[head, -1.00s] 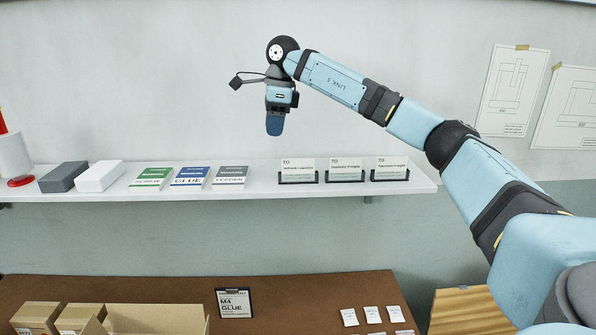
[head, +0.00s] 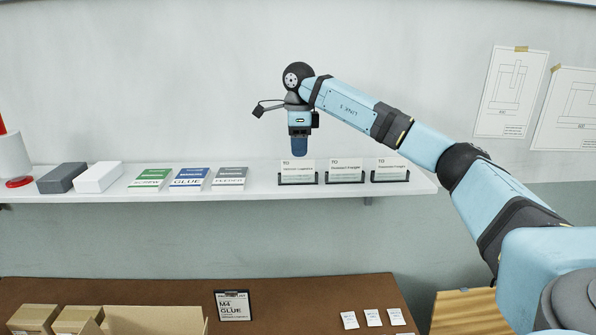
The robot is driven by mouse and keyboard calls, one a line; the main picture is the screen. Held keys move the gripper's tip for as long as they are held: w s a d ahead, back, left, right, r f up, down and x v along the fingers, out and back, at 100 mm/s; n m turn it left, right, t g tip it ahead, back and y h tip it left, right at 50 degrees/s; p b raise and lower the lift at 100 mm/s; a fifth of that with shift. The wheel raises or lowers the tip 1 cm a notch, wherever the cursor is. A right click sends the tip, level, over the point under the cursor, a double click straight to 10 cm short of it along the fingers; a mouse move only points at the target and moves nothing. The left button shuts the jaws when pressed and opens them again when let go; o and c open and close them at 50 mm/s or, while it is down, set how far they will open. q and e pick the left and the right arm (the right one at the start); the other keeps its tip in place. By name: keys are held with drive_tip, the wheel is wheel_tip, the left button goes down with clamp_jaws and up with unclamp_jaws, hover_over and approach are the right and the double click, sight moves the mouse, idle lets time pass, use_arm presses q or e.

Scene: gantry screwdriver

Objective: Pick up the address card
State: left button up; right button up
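Three white address cards headed "TO" stand in black holders on the right part of the shelf: the left card (head: 297,171), the middle card (head: 345,170) and the right card (head: 390,169). Their smaller print is too small to read surely. My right gripper (head: 299,147) points down just above the left card, near its top edge. I see it edge-on, so its finger gap is hidden, and no card shows in it. My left gripper is not in view.
Below, a brown table (head: 275,290) bears cartons, a clipboard (head: 233,305) and small white cards.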

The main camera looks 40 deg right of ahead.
sight(298, 160)
wheel_tip(298, 160, down, 4)
drive_tip(key=shift+f+p, duration=0.2)
drive_tip(key=shift+p, duration=0.2)
drive_tip(key=shift+a, duration=0.1)
clamp_jaws()
drive_tip(key=shift+r, duration=0.1)
